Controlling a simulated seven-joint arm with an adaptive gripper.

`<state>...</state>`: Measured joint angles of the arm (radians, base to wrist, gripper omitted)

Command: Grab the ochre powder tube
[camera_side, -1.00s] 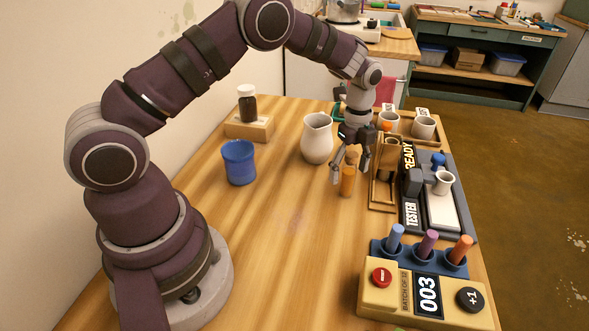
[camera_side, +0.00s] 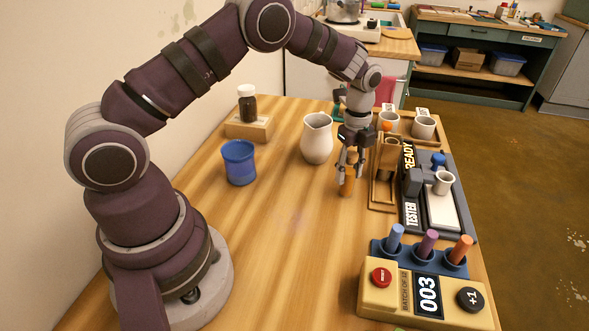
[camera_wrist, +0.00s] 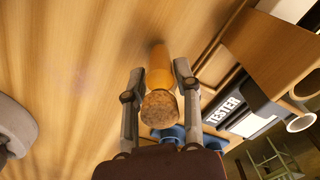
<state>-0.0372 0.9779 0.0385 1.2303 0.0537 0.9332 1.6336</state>
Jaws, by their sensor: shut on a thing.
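The ochre powder tube (camera_side: 347,186) stands upright on the wooden table, with a cork on top. In the wrist view the tube (camera_wrist: 158,78) lies between my two fingers, its cork facing the camera. My gripper (camera_side: 349,172) points down around the upper part of the tube and is shut on it. In the wrist view my gripper's fingers (camera_wrist: 158,80) flank the tube on both sides. The tube's base appears to be at the table surface.
Right of the tube are a wooden rack (camera_side: 382,190) and the tester (camera_side: 411,215). A white pitcher (camera_side: 316,140) and blue cup (camera_side: 239,163) stand to the left. A counter box (camera_side: 395,300) with several coloured tubes is in front. The table's middle is clear.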

